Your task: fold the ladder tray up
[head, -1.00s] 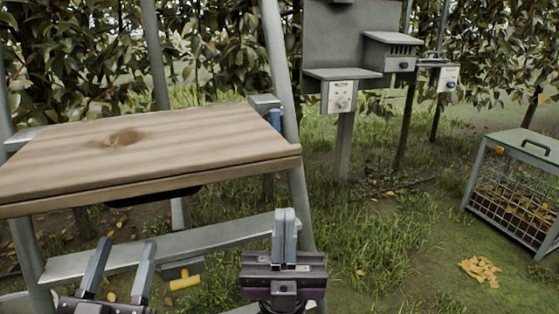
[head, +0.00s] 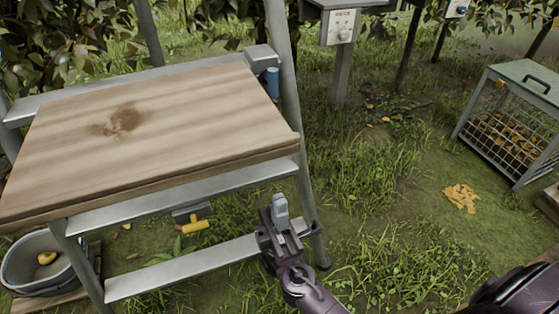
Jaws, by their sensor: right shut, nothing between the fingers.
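The ladder tray (head: 185,125) is a wooden board with a dark knot stain, folded out from the metal ladder (head: 283,60) and filling the left of the head view. Nothing lies on it. A small blue part (head: 272,83) sits by its far right corner, next to the ladder's leg. My right gripper (head: 280,206) is shut and empty, fingers pointing up. It shows in front of the ladder's lower right side, below the tray's near right corner and apart from the tray. The tray's underside is hidden. My left gripper is out of view.
A bucket (head: 28,272) with a yellow fruit stands at the lower left. A yellow-handled item (head: 195,225) shows between the ladder's steps. A wire-sided crate (head: 495,136) and a yellow leaf pile (head: 461,198) are at right. Open grass lies right of the ladder.

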